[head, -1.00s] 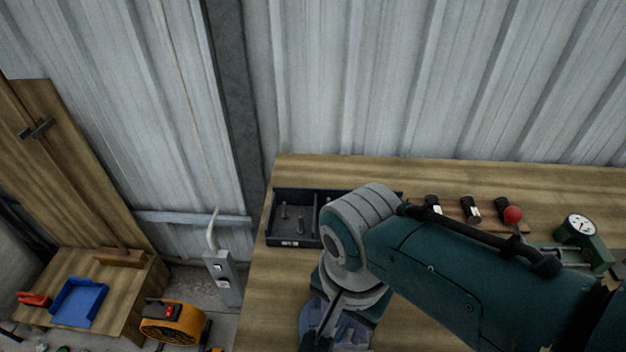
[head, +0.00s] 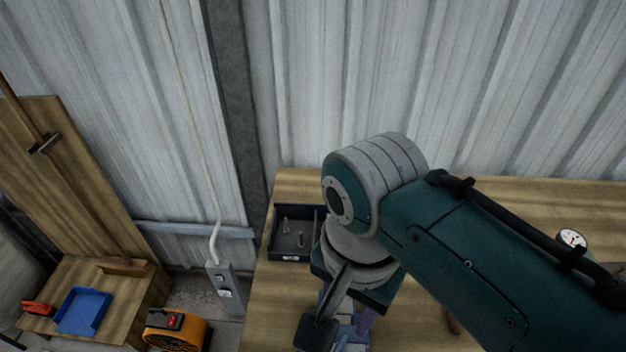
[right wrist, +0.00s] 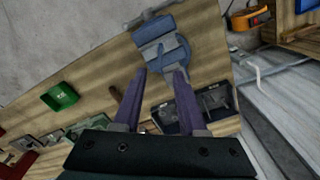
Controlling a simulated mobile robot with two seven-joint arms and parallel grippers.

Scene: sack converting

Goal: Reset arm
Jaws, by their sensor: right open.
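My right arm comes in from the right in the head view and bends down at the wrist above the wooden bench (head: 270,315). My right gripper (head: 348,322) hangs below the wrist, partly hidden by my own links. In the right wrist view my right gripper (right wrist: 161,78) shows two purple fingers standing apart, with nothing held between them. Its fingertips appear just in front of a blue-grey tool (right wrist: 158,42) on the bench; whether they touch it I cannot tell. My left gripper is not in view.
A dark divided tray (head: 288,257) sits on the bench, left of my wrist. A dial gauge (head: 571,240) stands beyond my forearm. A green bin (right wrist: 60,96) shows in the right wrist view. A blue tray (head: 82,311) and an orange machine (head: 180,335) are at lower left.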

